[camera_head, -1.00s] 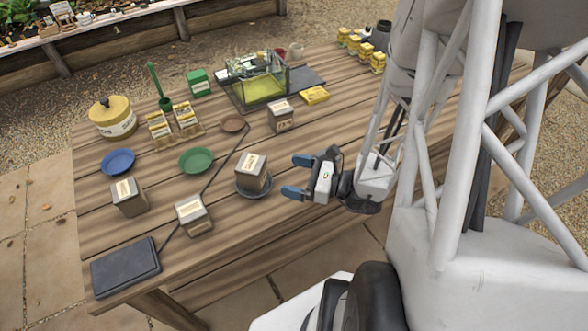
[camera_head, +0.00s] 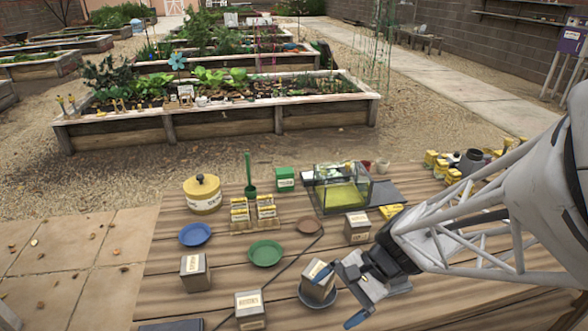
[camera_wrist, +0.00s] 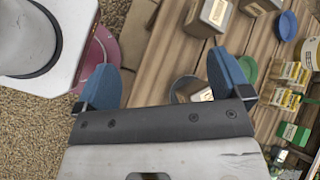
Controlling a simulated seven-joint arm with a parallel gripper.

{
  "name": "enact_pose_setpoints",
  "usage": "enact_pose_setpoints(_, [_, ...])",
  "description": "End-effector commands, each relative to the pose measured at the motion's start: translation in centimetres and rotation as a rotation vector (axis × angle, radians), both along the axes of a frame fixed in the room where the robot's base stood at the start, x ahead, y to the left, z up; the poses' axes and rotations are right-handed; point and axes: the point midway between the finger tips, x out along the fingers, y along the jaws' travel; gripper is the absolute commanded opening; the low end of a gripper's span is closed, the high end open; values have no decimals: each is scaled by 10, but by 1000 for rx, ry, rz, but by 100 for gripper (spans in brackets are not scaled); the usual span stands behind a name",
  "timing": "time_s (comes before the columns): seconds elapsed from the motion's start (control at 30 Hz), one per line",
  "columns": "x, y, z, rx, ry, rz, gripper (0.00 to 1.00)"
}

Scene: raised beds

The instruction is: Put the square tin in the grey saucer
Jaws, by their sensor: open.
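A square tin (camera_head: 317,283) with a pale label stands in the grey saucer (camera_head: 333,299) near the table's front. My gripper (camera_head: 338,294) is open just right of this tin, its blue fingers apart; one finger overlaps the tin's edge in the head view, and I cannot tell if it touches. In the wrist view the tin (camera_wrist: 198,93) and saucer (camera_wrist: 177,84) show beside the right finger, partly hidden by my gripper (camera_wrist: 160,66). Other similar tins stand at the left (camera_head: 195,271), front (camera_head: 250,309) and behind (camera_head: 357,228).
A blue saucer (camera_head: 195,235), green saucer (camera_head: 266,254) and brown saucer (camera_head: 309,225) lie behind. A yellow canister (camera_head: 203,195), seed-packet rack (camera_head: 255,219), green box (camera_head: 285,179) and glass tank (camera_head: 342,189) stand farther back. A dark cable crosses the boards.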

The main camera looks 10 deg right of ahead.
Motion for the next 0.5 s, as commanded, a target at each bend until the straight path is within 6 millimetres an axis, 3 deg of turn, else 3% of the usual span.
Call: enact_pose_setpoints(0.5, [-16,-13,95,-625,-448,583,96])
